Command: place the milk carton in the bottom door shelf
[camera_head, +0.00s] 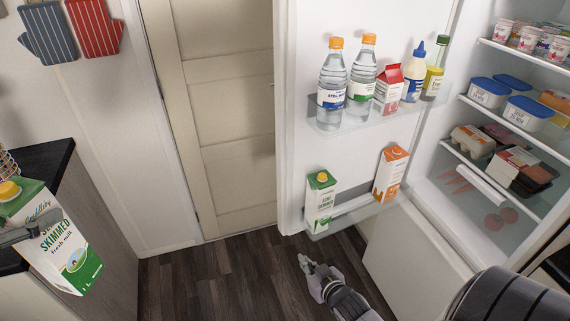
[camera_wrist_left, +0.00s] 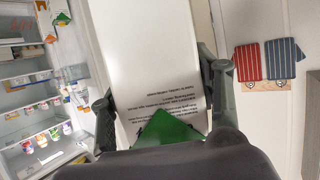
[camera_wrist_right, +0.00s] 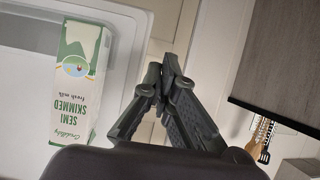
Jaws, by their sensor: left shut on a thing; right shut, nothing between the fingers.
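A white and green milk carton (camera_head: 62,245) with a yellow cap is at the left of the head view, tilted in the air. My left gripper (camera_head: 18,235) is shut on it; the carton's white side (camera_wrist_left: 150,55) shows between the fingers in the left wrist view. The bottom door shelf (camera_head: 350,218) of the open fridge holds another green and white milk carton (camera_head: 320,203) at its left end and an orange and white carton (camera_head: 391,174) at its right. My right gripper (camera_head: 303,262) is shut and empty, low in front of that shelf; the shelf carton (camera_wrist_right: 80,85) is beside it.
The upper door shelf (camera_head: 345,122) holds bottles and a red carton. The open fridge interior (camera_head: 490,190) is at the right. A counter with a dark top (camera_head: 45,160) stands at the left, near the held carton. Bare floor (camera_head: 215,280) lies between. The bottom shelf has a gap between its cartons.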

